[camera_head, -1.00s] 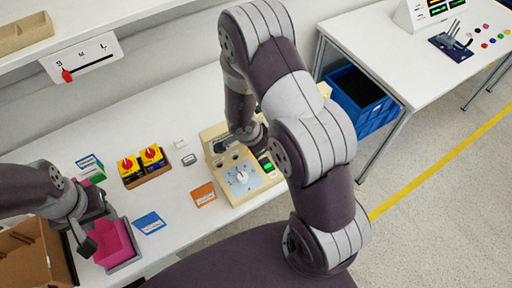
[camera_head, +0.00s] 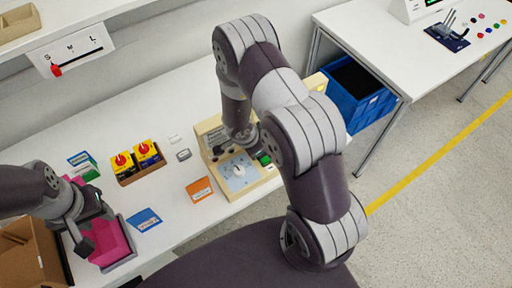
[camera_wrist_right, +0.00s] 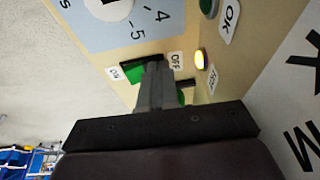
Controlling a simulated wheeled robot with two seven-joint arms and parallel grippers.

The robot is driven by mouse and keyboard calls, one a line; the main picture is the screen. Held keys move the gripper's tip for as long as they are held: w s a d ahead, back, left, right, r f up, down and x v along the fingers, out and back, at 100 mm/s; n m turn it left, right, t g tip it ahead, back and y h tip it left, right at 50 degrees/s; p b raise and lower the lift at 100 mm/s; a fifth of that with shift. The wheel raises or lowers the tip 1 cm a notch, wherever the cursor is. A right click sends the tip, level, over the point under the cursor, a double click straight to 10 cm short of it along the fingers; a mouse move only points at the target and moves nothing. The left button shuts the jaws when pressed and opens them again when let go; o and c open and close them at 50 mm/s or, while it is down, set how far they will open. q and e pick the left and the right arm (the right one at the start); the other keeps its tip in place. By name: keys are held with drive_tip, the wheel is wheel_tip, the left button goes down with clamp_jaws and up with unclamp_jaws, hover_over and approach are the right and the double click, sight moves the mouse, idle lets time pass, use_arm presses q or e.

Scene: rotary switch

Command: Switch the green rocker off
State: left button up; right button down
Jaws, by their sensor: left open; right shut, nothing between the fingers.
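The green rocker (camera_wrist_right: 128,75) sits in the cream panel (camera_wrist_right: 128,47) between an ON label (camera_wrist_right: 115,73) and an OFF label (camera_wrist_right: 174,60). My right gripper (camera_wrist_right: 157,68) is shut and empty. Its fingers lie in front of the rocker near the OFF end and hide its middle; contact cannot be told. My left gripper (camera_head: 88,228) is open over a pink-filled bin (camera_head: 110,245).
A yellow lamp (camera_wrist_right: 200,60) and a green OK button (camera_wrist_right: 208,7) sit close to my right fingers. Left of the panel are an orange card (camera_head: 199,189), a blue card (camera_head: 144,220) and two yellow boxes with red knobs (camera_head: 135,158). A blue crate (camera_head: 358,98) stands at right.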

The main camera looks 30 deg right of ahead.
drive_tip(key=shift+s+r, duration=0.2)
drive_tip(key=shift+s, duration=0.55)
drive_tip(key=shift+d+r, duration=0.1)
drive_tip(key=shift+r, duration=0.3)
drive_tip(key=w+a+r+p, duration=0.1)
drive_tip(key=r+p, duration=0.3)
drive_tip(key=r, duration=0.2)
drive_tip(key=w+a+r+p, duration=0.1)
drive_tip(key=a+r+p, duration=0.1)
drive_tip(key=r+p, duration=0.3)
drive_tip(key=shift+w+a+r, duration=0.15)
drive_tip(key=shift+w+r, duration=0.15)
drive_tip(key=shift+r, duration=0.45)
